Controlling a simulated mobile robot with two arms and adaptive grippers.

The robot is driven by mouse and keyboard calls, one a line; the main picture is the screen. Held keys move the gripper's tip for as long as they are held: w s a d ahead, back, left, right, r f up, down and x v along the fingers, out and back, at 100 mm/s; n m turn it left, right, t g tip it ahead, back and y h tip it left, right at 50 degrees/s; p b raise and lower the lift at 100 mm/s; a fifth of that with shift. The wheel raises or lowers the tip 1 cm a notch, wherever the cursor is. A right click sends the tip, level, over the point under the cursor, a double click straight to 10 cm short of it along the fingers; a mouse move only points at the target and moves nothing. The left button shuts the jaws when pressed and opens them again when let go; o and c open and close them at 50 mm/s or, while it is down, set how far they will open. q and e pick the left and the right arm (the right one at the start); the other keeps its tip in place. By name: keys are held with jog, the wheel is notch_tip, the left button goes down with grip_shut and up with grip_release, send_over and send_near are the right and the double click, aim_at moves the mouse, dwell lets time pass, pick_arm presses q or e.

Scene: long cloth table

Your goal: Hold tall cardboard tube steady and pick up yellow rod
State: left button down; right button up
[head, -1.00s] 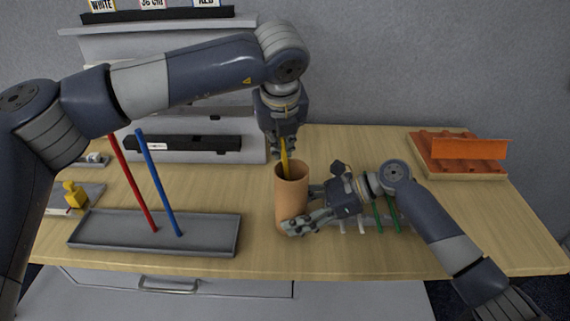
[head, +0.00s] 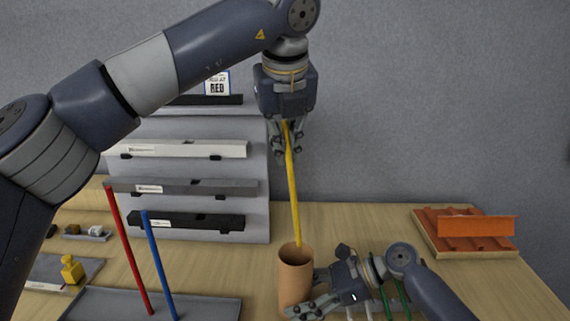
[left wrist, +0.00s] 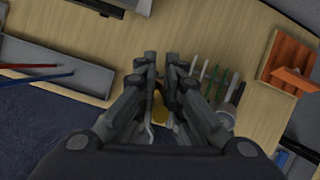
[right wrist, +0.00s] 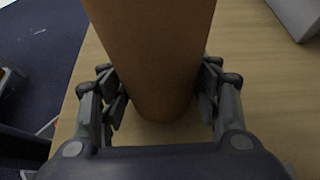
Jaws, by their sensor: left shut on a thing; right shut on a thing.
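The brown cardboard tube (head: 295,280) stands upright on the wooden table in the head view. My right gripper (head: 312,300) is shut around its lower part; in the right wrist view the tube (right wrist: 150,55) fills the space between the fingers (right wrist: 158,100). The long yellow rod (head: 293,190) hangs nearly upright from my left gripper (head: 286,140), which is shut on its top end. The rod's lower end is at the tube's mouth; whether its tip is still inside cannot be told. In the left wrist view the rod (left wrist: 160,113) shows end-on below the fingertips (left wrist: 163,65).
A grey tray (head: 210,305) at the left holds a red rod (head: 128,245) and a blue rod (head: 158,262) leaning. Green rods (head: 402,295) lie behind my right gripper. An orange rack (head: 470,230) sits at the right. A shelf unit (head: 225,170) stands behind.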

jog(key=o, duration=0.9)
jog(key=shift+c, duration=0.2)
